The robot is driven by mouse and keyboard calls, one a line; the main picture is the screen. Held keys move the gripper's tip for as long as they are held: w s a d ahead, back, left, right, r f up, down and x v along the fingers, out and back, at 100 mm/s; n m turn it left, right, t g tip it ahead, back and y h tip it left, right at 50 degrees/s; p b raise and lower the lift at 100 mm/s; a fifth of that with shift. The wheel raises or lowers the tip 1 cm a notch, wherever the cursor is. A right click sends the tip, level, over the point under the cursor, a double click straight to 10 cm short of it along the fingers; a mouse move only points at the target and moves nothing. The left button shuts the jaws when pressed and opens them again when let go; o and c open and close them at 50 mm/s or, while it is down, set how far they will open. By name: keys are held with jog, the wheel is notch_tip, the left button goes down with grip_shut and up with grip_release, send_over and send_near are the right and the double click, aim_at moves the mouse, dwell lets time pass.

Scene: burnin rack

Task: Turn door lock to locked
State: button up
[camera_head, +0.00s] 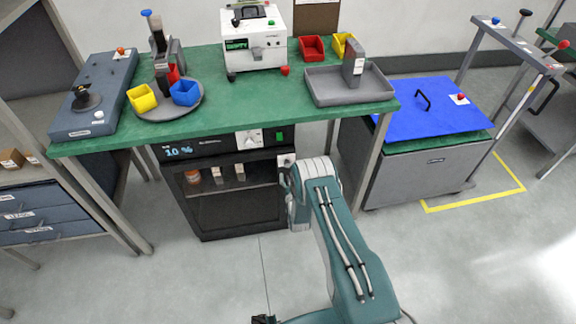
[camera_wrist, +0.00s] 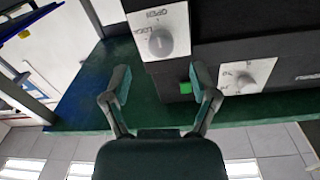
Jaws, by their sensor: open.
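The door lock is a round grey knob (camera_wrist: 158,42) on a white plate marked OPEN and LOCK, near the top of the wrist view. I cannot tell for sure which mark the knob points to. In the head view the white lock plate (camera_head: 286,160) shows at the upper right of the black oven (camera_head: 236,205), partly behind my arm. My gripper (camera_wrist: 160,80) is open and empty. In the head view my arm hides the fingers.
A control dial (camera_wrist: 240,75) and a green button (camera_wrist: 185,88) sit close to the lock. The oven stands under the green bench (camera_head: 230,95). A grey cabinet with a blue lid (camera_head: 430,105) stands to the right, and a drawer rack (camera_head: 35,215) to the left. The front floor is clear.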

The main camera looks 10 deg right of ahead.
aim_at(287, 163)
jog(key=shift+w, duration=2.95)
grip_shut()
